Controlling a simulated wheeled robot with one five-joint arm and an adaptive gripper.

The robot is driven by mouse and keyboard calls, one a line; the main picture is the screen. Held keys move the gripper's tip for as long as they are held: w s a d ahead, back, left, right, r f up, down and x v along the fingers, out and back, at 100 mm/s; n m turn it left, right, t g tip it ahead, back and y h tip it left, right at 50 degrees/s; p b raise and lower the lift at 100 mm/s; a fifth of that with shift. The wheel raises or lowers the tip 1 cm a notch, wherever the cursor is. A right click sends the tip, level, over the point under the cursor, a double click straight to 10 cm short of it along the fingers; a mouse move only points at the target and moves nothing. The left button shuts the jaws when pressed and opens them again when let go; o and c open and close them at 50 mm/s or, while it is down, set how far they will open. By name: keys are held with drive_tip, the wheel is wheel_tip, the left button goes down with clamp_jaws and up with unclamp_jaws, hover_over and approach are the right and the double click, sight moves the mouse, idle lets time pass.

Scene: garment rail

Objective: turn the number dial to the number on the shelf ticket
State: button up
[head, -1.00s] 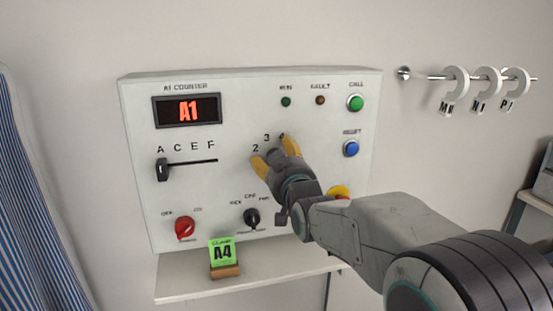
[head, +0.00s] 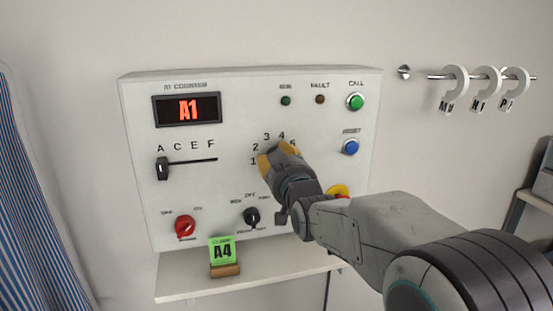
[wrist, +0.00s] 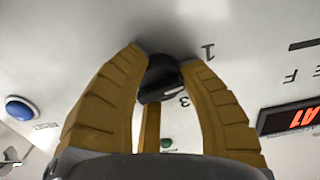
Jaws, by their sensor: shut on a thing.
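The white control panel (head: 230,110) hangs on the wall. Its red display (head: 187,110) reads A1. The green shelf ticket (head: 222,251) reads A4 and stands in a wooden block on the shelf. My gripper (head: 273,156) is at the number dial, with the numbers 1, 2, 3 and 4 showing around it. In the wrist view my yellow fingers (wrist: 165,60) are shut on the black dial knob (wrist: 160,82), one on each side.
A letter slider (head: 163,169) stands at A, left of the dial. A red knob (head: 185,227) and a black selector (head: 252,216) sit below. Green (head: 355,102) and blue (head: 351,147) buttons are at the right. A rail with lettered rings (head: 482,78) is farther right.

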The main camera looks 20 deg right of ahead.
drive_tip(key=shift+f+m+b, duration=0.15)
drive_tip(key=shift+m+b, duration=0.85)
drive_tip(key=shift+b, duration=0.25)
drive_tip(key=m+b, duration=0.3)
drive_tip(key=shift+m, duration=0.3)
drive_tip(key=m+b, duration=0.4)
drive_tip(key=m, duration=0.2)
drive_tip(key=m+b, duration=0.1)
drive_tip(key=m, duration=0.2)
drive_tip(key=m+b, duration=0.2)
drive_tip(key=m, duration=0.1)
drive_tip(key=shift+r+m, duration=0.2)
drive_tip(key=shift+m, duration=0.1)
drive_tip(key=m+b, duration=0.1)
drive_tip(key=m, duration=0.4)
drive_tip(key=shift+r+b, duration=0.1)
drive_tip(key=shift+b, duration=0.25)
drive_tip(key=shift+m, duration=0.4)
drive_tip(key=o, duration=1.2)
